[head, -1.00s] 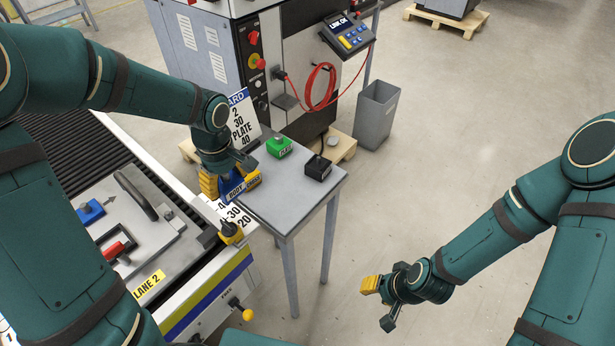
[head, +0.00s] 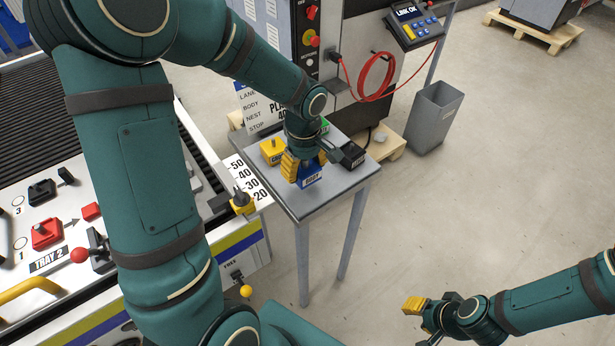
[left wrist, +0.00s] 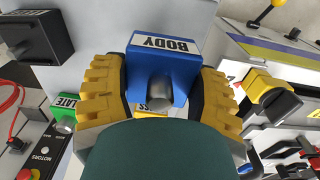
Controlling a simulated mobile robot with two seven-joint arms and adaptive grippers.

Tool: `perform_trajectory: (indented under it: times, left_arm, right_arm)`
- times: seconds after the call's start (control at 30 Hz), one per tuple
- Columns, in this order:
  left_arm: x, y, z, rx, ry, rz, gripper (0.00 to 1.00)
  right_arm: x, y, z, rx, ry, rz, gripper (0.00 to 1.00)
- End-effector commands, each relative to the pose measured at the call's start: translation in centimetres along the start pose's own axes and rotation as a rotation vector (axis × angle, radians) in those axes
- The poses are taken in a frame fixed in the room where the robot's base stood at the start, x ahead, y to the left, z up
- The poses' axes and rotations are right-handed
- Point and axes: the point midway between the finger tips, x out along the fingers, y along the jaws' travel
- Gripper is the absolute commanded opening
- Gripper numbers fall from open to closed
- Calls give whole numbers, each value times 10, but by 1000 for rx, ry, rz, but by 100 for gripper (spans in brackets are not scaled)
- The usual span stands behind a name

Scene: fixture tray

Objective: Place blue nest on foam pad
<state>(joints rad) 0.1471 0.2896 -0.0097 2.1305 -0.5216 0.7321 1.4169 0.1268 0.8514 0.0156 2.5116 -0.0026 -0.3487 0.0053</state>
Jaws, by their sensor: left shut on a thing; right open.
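My left gripper (head: 305,165) is shut on a blue block labelled BODY (head: 311,177), over the small grey side table (head: 290,197). In the left wrist view the yellow fingers (left wrist: 160,97) stand on both sides of the blue block (left wrist: 165,65) and its grey knob. I cannot tell whether the block touches the tabletop. My right gripper (head: 430,315) is open and empty over the floor at the lower right. I cannot make out a foam pad. No other blue nest shows on the visible part of the tray; my left arm hides some of it.
Yellow (head: 272,150), black (head: 353,155) and green (head: 324,125) blocks stand on the side table around the blue one. The tray (head: 20,222) at left carries red and black pieces. A grey bin (head: 435,118) stands behind; floor at right is clear.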

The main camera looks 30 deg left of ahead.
Motion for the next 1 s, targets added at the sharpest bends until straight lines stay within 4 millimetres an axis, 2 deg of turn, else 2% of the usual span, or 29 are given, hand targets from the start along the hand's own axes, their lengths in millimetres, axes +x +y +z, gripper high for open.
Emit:
perform_trajectory:
  times: [0.23, 0.43, 0.83, 0.87, 0.93, 1.0]
  left_arm:
    - [19, 0, 0, 1, 0, 0, 19]
    - [45, 0, 0, 1, 0, 1, 19]
    - [50, 1, 0, 1, 2, 3, 19]
    - [50, 0, 0, 1, 1, 2, 69]
    - [49, 0, 0, 0, 1, 2, 93]
    - [49, 0, 0, 0, 1, 2, 95]
  right_arm:
    - [4, 2, -1, 0, 3, 0, 39]
    - [11, 4, -2, 0, 6, 0, 39]
    - [14, 5, -2, 0, 8, 0, 39]
    - [14, 6, -2, 0, 8, 0, 39]
    - [13, 5, -2, 0, 8, 0, 39]
    - [13, 5, -2, 0, 8, 0, 39]
